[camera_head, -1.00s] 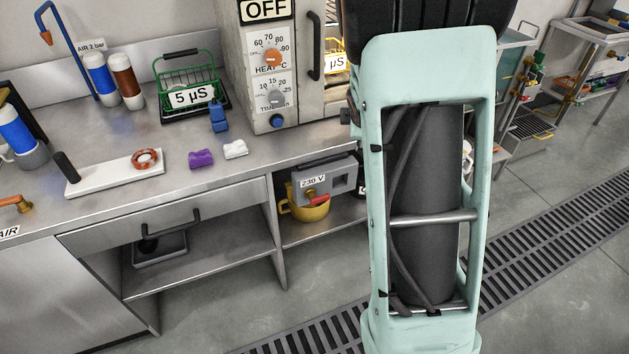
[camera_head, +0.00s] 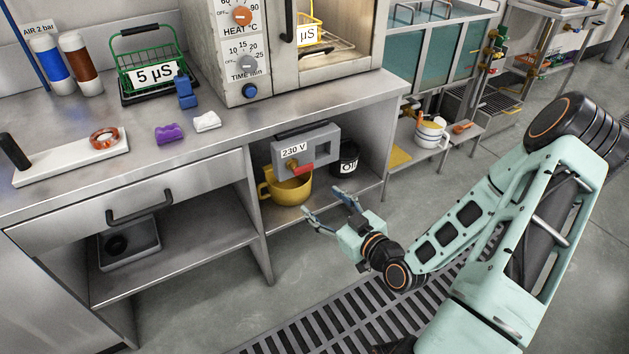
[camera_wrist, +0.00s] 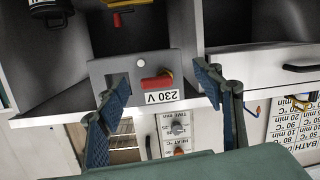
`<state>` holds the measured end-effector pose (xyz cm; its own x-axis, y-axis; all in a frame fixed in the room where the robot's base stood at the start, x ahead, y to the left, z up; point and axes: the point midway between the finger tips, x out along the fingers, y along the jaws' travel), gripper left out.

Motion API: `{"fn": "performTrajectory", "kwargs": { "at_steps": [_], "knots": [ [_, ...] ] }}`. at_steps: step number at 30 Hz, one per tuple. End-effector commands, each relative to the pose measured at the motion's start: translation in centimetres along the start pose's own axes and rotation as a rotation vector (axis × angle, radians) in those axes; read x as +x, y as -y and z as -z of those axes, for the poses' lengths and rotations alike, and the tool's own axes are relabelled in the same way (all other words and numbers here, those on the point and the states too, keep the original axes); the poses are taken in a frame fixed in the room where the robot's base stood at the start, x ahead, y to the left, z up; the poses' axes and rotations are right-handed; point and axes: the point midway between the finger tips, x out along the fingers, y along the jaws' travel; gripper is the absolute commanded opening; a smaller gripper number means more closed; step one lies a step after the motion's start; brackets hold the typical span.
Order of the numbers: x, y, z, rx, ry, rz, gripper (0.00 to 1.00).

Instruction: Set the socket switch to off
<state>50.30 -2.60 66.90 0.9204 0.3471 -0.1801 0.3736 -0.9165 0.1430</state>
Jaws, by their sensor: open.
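The socket is a grey box (camera_head: 320,143) labelled 230 V, under the bench top in the open bay. In the wrist view, which is upside down, the socket box (camera_wrist: 122,68) and red handle (camera_wrist: 154,84) show between the fingers. My gripper (camera_head: 322,200) is open and empty, in front of and below the socket, apart from it. In the wrist view its blue fingertips (camera_wrist: 153,82) stand on either side of the handle.
A yellow mug (camera_head: 287,188) stands just below the handle on the bay shelf, with a black jar (camera_head: 346,157) to its right. The bench top edge overhangs the socket. A floor grating (camera_head: 345,325) runs below; the floor before the bay is clear.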

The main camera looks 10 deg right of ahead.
Motion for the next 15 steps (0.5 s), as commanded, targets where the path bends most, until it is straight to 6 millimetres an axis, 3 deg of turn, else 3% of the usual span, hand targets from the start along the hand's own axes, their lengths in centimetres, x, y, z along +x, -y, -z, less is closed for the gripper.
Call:
{"fn": "performTrajectory", "kwargs": {
  "at_steps": [8,15],
  "knots": [
    [-0.9,-0.6,3.5,0.151,-0.179,-0.059,0.61],
    [2.2,-0.8,4.1,0.151,-0.184,-0.057,0.61]
  ]
}}
